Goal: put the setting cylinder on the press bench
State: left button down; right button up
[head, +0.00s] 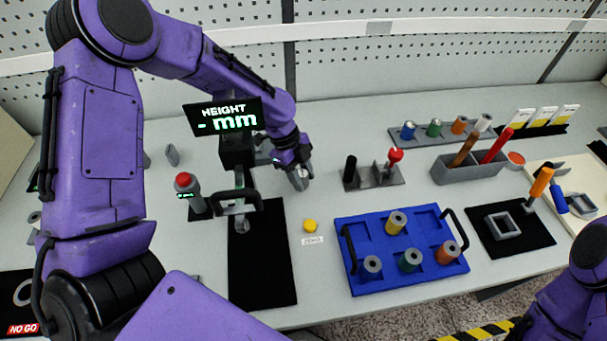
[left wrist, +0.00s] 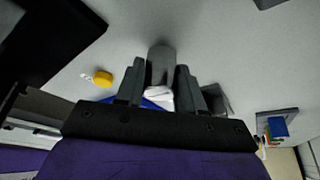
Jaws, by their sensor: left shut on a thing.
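My left gripper (head: 297,172) is shut on a grey cylinder, the setting cylinder (head: 301,181), just right of the height gauge. In the left wrist view the cylinder (left wrist: 161,62) sits between the two fingers (left wrist: 160,88), with a white patch at its near end. I cannot tell whether it touches the table. A small grey stand (head: 378,183) with a black post and a red-knobbed lever, perhaps the press bench, stands to the gripper's right. Only my right arm shows, at the lower right; its gripper is out of view.
The height gauge (head: 234,152) stands left of the gripper over a black mat (head: 262,275). A yellow button (head: 310,225) is in front. A blue tray (head: 385,280) holds several spools. A grey bin (head: 470,172) with coloured rods is at the right. Table between gripper and grey stand is clear.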

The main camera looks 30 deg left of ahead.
pick_arm(q)
jog(key=shift+f, duration=0.5)
jog(key=c, duration=0.7)
grip_release()
jog(key=shift+f, duration=0.1)
jog(key=b+v, duration=0.2)
jog(key=v, duration=1)
